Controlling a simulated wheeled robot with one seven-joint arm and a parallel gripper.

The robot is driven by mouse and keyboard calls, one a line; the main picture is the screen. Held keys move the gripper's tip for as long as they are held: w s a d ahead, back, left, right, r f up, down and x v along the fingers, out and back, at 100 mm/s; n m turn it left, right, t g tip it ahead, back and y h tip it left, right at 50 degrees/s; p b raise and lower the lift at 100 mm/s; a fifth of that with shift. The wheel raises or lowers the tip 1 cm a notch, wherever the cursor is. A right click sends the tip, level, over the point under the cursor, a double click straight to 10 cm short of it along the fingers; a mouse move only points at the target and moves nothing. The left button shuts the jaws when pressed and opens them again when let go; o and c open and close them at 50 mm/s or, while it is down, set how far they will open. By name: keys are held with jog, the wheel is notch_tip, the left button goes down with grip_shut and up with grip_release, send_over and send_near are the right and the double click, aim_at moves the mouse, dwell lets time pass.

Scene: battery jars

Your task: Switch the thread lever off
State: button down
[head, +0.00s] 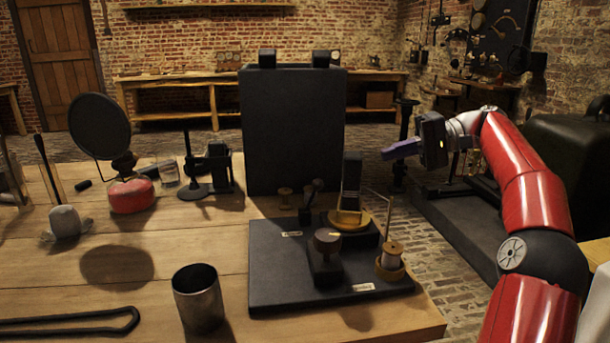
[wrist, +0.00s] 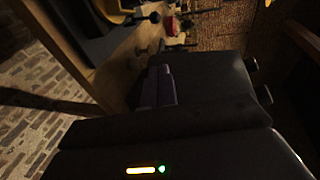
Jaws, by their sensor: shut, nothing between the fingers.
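A dark board (head: 265,285) on the wooden table carries several small devices and two pale labels. A small dark lever with a knob (head: 313,188) stands near its back edge; I cannot tell for certain that it is the thread lever, or its setting. A thread spool (head: 392,256) stands on a round wooden base at the board's right side, beside a thin post. My gripper (head: 388,153) is shut and empty, in the air right of the board and above it, its purple fingers pointing left. The fingers also show in the wrist view (wrist: 158,88).
A yellow dish (head: 352,222) and a dark knobbed block (head: 326,262) are on the board. A tall black panel (head: 292,130) stands behind it. A metal cup (head: 198,298) stands to its left. Brick floor is open beyond the table's right edge.

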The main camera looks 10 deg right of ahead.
dwell(0.3)
jog(key=b, duration=0.3)
send_near(312, 197)
jog(key=w+a+r, duration=0.1)
jog(key=w+a, duration=0.2)
jog(key=shift+s+a+f, duration=0.15)
jog(key=shift+s+a, duration=0.05)
jog(key=shift+a, duration=0.35)
jog(key=shift+a, duration=0.1)
